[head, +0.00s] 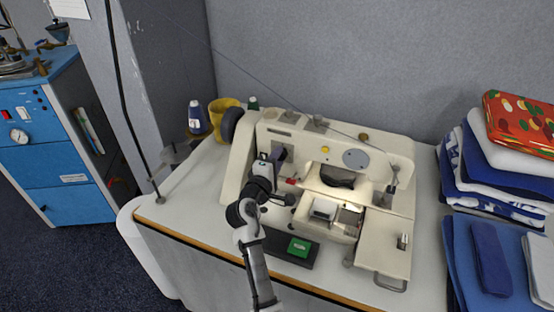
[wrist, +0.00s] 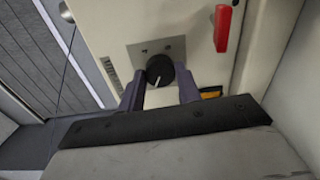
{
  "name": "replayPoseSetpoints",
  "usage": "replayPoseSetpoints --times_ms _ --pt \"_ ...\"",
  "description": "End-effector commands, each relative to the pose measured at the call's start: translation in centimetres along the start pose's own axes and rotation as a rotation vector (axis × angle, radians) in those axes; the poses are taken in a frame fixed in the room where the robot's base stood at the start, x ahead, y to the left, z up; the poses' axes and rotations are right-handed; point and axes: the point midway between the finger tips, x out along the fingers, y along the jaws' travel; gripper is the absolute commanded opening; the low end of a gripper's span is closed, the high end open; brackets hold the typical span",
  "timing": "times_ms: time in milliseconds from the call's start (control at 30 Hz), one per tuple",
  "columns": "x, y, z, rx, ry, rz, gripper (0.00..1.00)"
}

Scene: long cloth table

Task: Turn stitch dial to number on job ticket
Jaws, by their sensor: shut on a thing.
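The stitch dial (wrist: 158,68) is a round black knob with a white pointer line, on a grey plate on the cream sewing machine (head: 250,150). The pointer slants down and slightly left in the wrist view. My gripper (wrist: 159,77) has its two dark fingers on either side of the dial, shut on it. The plate's marks are too small to read. In the head view my arm reaches the machine's left part, and the dial is hidden there. I cannot make out a number on any job ticket; a white paper (head: 70,8) hangs at the upper left.
A red lever (wrist: 223,28) sits right of the dial. Folded cloths (head: 485,250) fill the table's right end.

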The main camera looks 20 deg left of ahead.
Motion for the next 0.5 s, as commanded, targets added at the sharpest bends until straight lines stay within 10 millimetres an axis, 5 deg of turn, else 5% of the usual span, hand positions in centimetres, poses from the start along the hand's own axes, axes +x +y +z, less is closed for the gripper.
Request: replayPoseSetpoints --times_ms 167,200,367,500 --pt "-0.02 -0.1 -0.01 0.0 0.0 -0.002 0.11" --pt "-0.02 -0.1 -0.01 0.0 0.0 -0.002 0.35" --pt "-0.01 -0.07 -0.01 0.001 0.0 -0.001 0.56" --pt "-0.01 -0.04 -0.01 0.001 0.0 -0.001 0.56"
